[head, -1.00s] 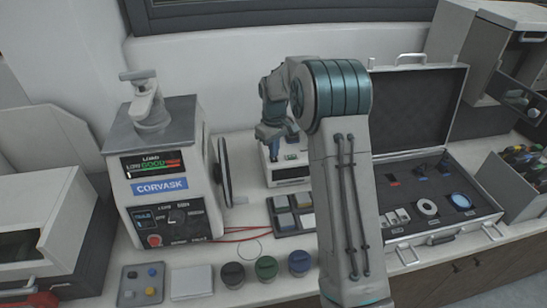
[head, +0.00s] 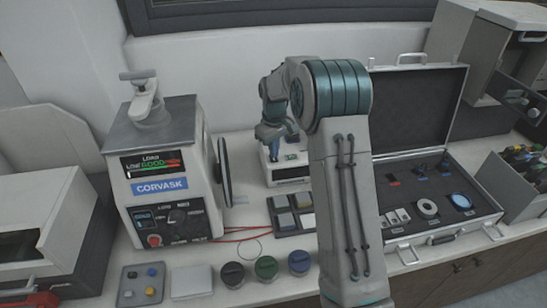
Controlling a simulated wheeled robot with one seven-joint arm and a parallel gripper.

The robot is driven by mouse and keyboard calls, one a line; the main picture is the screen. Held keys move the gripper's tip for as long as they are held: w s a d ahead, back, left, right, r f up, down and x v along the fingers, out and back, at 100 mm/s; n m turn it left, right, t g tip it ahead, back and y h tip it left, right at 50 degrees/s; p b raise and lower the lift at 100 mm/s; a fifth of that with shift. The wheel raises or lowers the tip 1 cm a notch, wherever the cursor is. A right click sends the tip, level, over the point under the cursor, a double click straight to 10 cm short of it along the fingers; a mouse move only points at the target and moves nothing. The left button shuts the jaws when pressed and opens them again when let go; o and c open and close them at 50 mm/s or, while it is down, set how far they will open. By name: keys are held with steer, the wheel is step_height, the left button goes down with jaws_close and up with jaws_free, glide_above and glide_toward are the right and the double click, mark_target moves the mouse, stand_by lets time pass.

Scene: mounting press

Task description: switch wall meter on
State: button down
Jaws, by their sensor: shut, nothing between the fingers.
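A small white device (head: 291,174) with a dark front slot and a green-lit patch on top stands at the back of the bench against the wall. I cannot tell for certain that it is the wall meter; its label is too small to read. My gripper (head: 268,140) is small and partly hidden by its own wrist. It points down at the device's upper left side, shut and empty. I cannot tell whether it touches the device. My arm hides part of the device's right side.
A CORVASK press (head: 159,188) with a lit load display and control panel stands on the left. A tray of square pads (head: 283,231), several round pots (head: 266,268) and a button plate (head: 141,286) lie in front. An open case (head: 443,232) lies right of my arm.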

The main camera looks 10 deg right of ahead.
mark_target(274, 160)
steer(key=shift+f+b, duration=0.6)
steer(key=shift+f, duration=0.4)
steer(key=shift+s+r, duration=0.1)
steer(key=shift+r, duration=0.05)
steer(key=shift+r+p, duration=2.3)
steer(key=shift+r, duration=1.1)
steer(key=s+r+m+t+b, duration=0.1)
steer(key=s+r+m+t, duration=0.15)
steer(key=s+r, duration=1.1)
steer(key=s+f+m+t, duration=0.1)
steer(key=s+f+m, duration=0.2)
steer(key=s, duration=1.7)
steer(key=shift+s+d+f+b, duration=0.2)
steer(key=shift+s+d+b, duration=0.15)
steer(key=shift+s+b, duration=0.1)
